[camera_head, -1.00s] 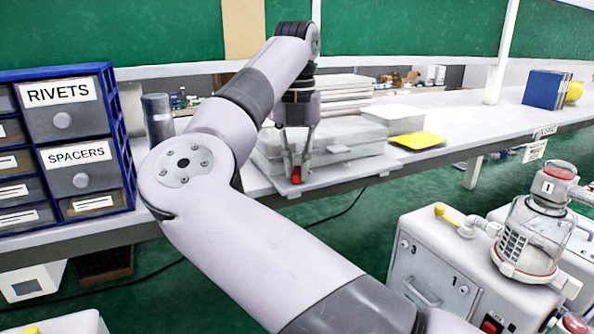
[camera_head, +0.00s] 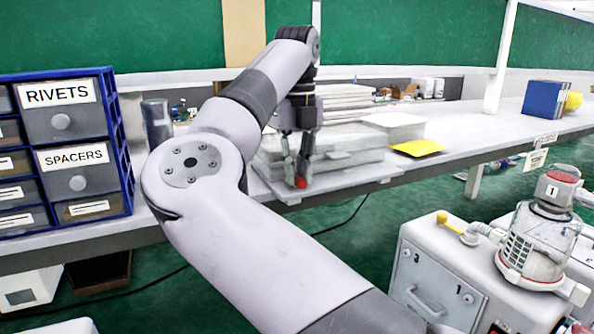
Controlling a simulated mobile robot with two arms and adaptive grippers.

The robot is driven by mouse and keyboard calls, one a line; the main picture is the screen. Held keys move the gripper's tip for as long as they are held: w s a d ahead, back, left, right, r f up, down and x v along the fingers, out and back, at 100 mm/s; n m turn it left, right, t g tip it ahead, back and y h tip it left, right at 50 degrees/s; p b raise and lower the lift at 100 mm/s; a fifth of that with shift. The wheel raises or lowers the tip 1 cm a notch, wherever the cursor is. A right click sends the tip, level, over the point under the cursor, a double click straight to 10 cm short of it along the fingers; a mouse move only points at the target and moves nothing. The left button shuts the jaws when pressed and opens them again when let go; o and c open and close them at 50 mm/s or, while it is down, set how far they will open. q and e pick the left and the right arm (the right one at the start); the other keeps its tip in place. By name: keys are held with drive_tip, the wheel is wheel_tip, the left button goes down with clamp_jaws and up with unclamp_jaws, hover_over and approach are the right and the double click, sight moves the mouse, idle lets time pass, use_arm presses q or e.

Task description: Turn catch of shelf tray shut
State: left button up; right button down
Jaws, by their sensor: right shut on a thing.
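The shelf tray (camera_head: 375,181) is a flat grey tray at the front edge of the bench, with a clear lidded case (camera_head: 345,158) on it. A small red catch (camera_head: 301,182) sits at the tray's front edge. My right gripper (camera_head: 297,177) points down over the front of the tray, its fingertips at the red catch and shut on it. The fingers partly hide the catch, so its turn angle cannot be read. My left gripper is not in view.
A blue drawer cabinet (camera_head: 128,140) stands at the left, with a dark cylinder (camera_head: 157,122) beside it. A yellow pad (camera_head: 417,148) and a white box (camera_head: 395,124) lie right of the case. A canister pump (camera_head: 540,240) stands at the lower right.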

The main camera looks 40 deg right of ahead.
sight(297, 176)
idle(0.3)
drive_tip(key=c, duration=1.9)
unclamp_jaws()
wheel_tip(297, 176, up, 12)
drive_tip(key=shift+r, duration=0.1)
